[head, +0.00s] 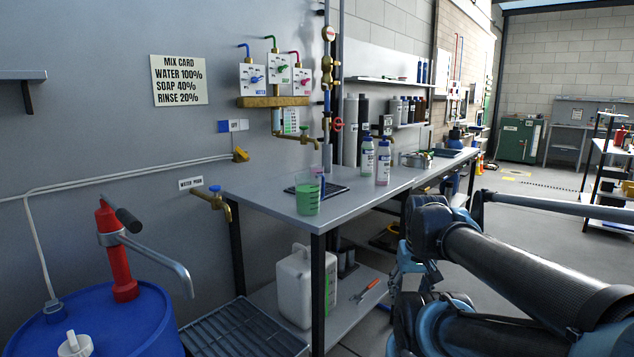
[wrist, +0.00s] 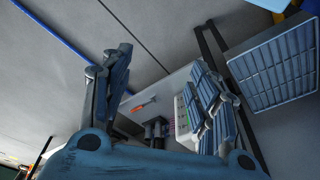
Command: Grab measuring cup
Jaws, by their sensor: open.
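The measuring cup (head: 307,195) is a clear cup with green liquid or tint. It stands upright near the front left corner of the grey workbench (head: 345,195) in the head view. In the wrist view my gripper (wrist: 165,85) is open, with its two ribbed fingers spread apart and nothing between them. The wrist camera looks down past the bench's lower shelf towards the floor, and the cup does not show there. In the head view my arm fills the lower right, apart from the cup, and the gripper's fingers cannot be made out.
Two bottles (head: 383,162) stand behind the cup, near a dark tray (head: 325,188). A brass tap (head: 300,138) hangs above the bench. A white jerrycan (head: 295,285) sits on the lower shelf. A blue drum (head: 110,325) with a red pump is at left. A floor grate (wrist: 275,65) lies beside the bench.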

